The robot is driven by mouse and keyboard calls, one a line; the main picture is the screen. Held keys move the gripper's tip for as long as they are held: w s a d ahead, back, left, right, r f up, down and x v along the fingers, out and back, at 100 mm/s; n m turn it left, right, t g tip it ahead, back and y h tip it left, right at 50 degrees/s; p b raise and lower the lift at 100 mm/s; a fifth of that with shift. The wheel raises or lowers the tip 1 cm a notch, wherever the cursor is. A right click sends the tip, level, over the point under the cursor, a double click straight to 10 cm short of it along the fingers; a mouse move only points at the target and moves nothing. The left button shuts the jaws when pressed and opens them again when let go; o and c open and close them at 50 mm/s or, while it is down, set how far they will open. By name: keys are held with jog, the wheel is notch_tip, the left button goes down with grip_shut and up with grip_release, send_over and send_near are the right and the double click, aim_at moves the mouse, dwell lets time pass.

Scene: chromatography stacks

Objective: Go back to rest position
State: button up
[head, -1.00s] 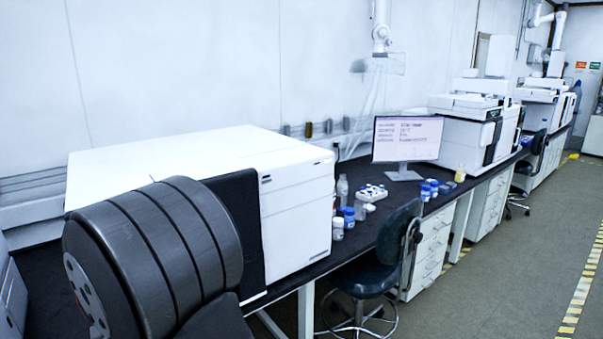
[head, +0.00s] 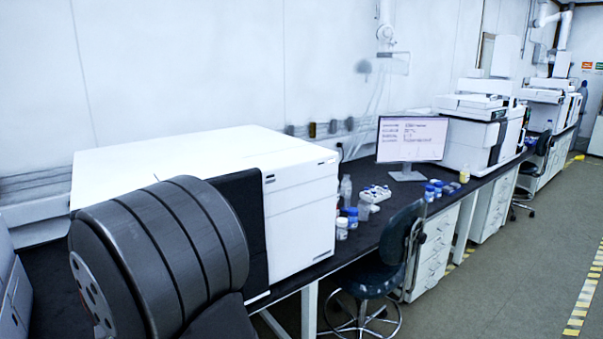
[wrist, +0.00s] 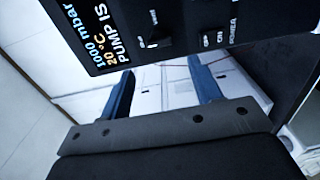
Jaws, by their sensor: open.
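My gripper (wrist: 161,88) shows in the wrist view, with its two dark blue fingers spread apart and nothing between them. Beyond the fingers is a white panelled surface. A black instrument panel (wrist: 190,28) is at the top of the wrist view, with a lit readout of "1000 mbar", "20 °C" and "PUMP IS" and switches marked "ON" and "POWER". The fingertips lie just below the panel in the picture; I cannot tell how far off it is. In the head view, a large dark grey ribbed part fills the lower left, and no gripper fingers are visible.
A big white instrument (head: 300,220) stands on the black bench. Bottles (head: 342,228), a white vial rack (head: 375,193) and a monitor (head: 411,140) stand to its right. A dark chair (head: 385,255) is at the bench front. The floor (head: 500,290) on the right is clear.

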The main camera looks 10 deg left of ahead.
jog(key=w+a+m, duration=0.5)
jog(key=m, duration=1.1)
jog(key=shift+w+r, duration=0.2)
jog(key=shift+w, duration=0.1)
dwell(0.3)
jog(key=shift+o, duration=0.2)
